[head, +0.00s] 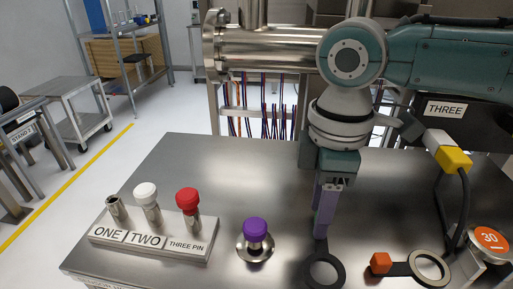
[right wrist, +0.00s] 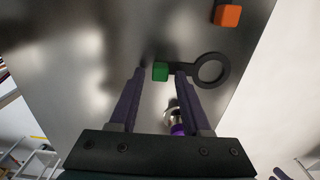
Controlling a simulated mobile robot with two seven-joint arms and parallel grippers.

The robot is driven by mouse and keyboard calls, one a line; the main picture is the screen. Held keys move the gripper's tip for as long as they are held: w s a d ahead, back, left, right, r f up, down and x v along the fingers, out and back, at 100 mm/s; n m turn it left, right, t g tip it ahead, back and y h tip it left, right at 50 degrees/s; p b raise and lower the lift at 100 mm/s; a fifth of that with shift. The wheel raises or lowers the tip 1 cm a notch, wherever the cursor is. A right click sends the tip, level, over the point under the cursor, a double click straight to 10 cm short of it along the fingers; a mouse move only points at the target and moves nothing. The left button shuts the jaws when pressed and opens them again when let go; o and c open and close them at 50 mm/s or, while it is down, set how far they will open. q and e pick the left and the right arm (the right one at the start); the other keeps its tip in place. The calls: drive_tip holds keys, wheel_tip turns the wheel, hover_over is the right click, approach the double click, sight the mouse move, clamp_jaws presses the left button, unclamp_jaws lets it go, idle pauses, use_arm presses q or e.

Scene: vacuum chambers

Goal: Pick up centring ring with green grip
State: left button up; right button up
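The centring ring with the green grip lies flat on the steel table. In the right wrist view its green grip (right wrist: 160,71) shows between the fingertips of my right gripper (right wrist: 160,73), and its dark ring (right wrist: 226,69) lies to the right. The right finger overlaps the short dark handle in this view; I cannot tell whether it touches. In the head view the dark ring (head: 309,270) lies just below my right gripper (head: 321,234), which hides the green grip. My right gripper points down, its fingers apart and empty. My left gripper is not in view.
An orange-gripped ring (head: 380,262) lies to the right, near a round orange-topped part marked 30 (head: 490,240). A purple-capped part (head: 256,230) stands to the left. A labelled block (head: 150,245) with capped pins stands further left. The table behind the block is clear.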

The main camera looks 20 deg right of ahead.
clamp_jaws()
drive_tip(key=shift+r, duration=0.1)
idle(0.4)
